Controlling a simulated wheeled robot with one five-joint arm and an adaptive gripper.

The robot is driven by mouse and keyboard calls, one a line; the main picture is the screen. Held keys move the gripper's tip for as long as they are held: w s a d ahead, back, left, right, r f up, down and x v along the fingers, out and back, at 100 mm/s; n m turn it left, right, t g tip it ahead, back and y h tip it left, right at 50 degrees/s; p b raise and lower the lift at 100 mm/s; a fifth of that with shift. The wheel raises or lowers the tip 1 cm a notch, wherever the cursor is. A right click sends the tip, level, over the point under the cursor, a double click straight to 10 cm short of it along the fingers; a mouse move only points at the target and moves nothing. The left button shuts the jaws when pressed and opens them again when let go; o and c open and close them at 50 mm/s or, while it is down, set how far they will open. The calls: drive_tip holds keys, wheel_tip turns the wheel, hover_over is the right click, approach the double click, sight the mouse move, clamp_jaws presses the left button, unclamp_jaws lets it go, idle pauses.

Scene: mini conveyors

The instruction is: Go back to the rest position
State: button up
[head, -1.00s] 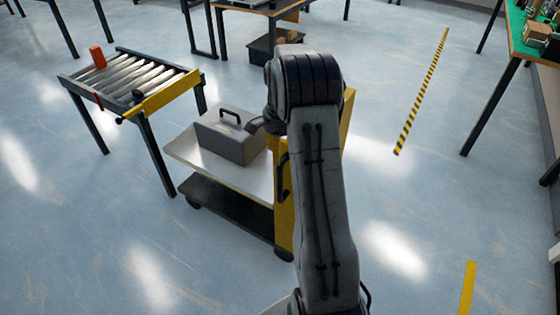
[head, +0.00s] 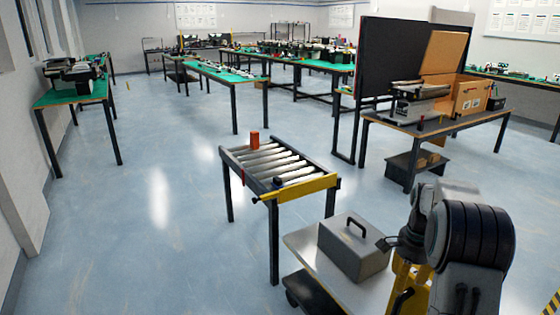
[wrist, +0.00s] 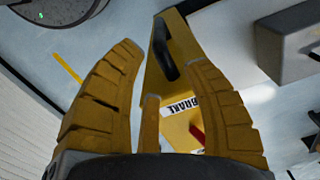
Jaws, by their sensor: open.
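My gripper (wrist: 168,62) is open in the wrist view, with its yellow fingers spread and nothing between them. Beyond them is a yellow part of the cart (wrist: 172,75) with a dark handle and a label reading BRAKE. In the head view my arm is folded at the lower right, over the cart's right end. My gripper's fingers cannot be told clearly from the cart's yellow end there.
A grey case (head: 354,247) sits on the cart (head: 306,242). A table (head: 452,137) with cardboard boxes stands at the right. Floor at the left is clear.

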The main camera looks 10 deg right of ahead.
drive_tip(key=s+a+r+n+t+p, duration=0.1)
drive_tip(key=s+a+r+n+p, duration=0.3)
drive_tip(key=a+r, duration=0.5)
drive_tip(key=s+a+r+n+p, duration=0.2)
drive_tip(key=s+a+r+n, duration=0.1)
drive_tip(key=s, duration=0.3)
drive_tip(key=s+a+r+n+t+p, duration=0.1)
drive_tip(key=s+a+r+n+p, duration=0.1)
drive_tip(key=s+a+r+n, duration=0.2)
drive_tip(key=s+a+r+n+t+p, duration=0.1)
drive_tip(key=s+a+r+n+p, duration=0.2)
drive_tip(key=s, duration=0.7)
drive_tip(key=a+r+n, duration=0.1)
drive_tip(key=a, duration=0.1)
drive_tip(key=shift+a+r+n, duration=0.15)
drive_tip(key=shift+a+n, duration=0.15)
drive_tip(key=shift+a, duration=0.1)
